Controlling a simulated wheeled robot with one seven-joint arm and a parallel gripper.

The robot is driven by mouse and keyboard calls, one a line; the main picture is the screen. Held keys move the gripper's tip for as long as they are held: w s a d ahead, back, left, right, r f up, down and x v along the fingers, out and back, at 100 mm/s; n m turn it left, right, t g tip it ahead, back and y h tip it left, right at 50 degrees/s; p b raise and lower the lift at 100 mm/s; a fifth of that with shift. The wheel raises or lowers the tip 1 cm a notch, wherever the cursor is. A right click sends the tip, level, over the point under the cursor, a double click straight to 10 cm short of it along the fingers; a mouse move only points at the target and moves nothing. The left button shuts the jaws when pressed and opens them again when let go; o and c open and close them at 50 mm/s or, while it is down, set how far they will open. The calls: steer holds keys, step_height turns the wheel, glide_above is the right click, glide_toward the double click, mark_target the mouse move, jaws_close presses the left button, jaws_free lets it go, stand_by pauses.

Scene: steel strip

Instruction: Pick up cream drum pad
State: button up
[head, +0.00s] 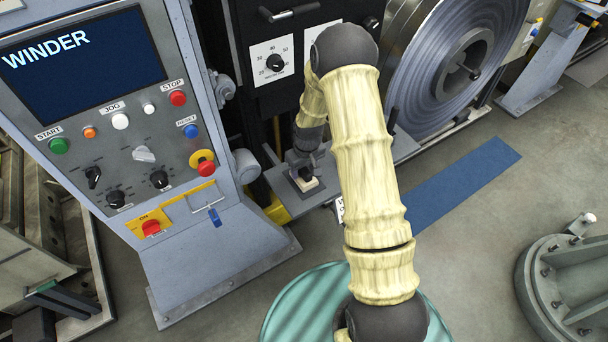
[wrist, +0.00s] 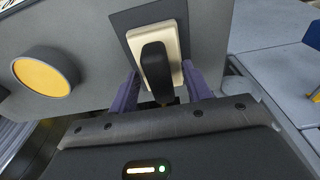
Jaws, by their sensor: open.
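The cream drum pad (wrist: 136,43) is a small, flat, rectangular block with a black upright grip (wrist: 157,70) on it, near the top middle of the wrist view. It sits on a dark patch of a grey surface. In the head view, the pad (head: 311,185) shows as a small cream block below the end of my arm. My gripper (wrist: 162,90) is open, with one purple finger on each side of the black grip. I cannot tell whether the fingers touch it. In the head view, my gripper (head: 302,170) is small and partly hidden by my arm.
A winder control panel (head: 110,90) stands at the left. A large steel coil (head: 455,65) is at the upper right, and a blue floor strip (head: 465,182) lies below it. A round yellow-faced part (wrist: 42,76) is left of the pad in the wrist view.

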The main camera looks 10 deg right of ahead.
steer(key=shift+c, duration=0.4)
jaws_close()
step_height(320, 180, up, 10)
steer(key=shift+r+b, duration=0.1)
steer(key=shift+b, duration=0.45)
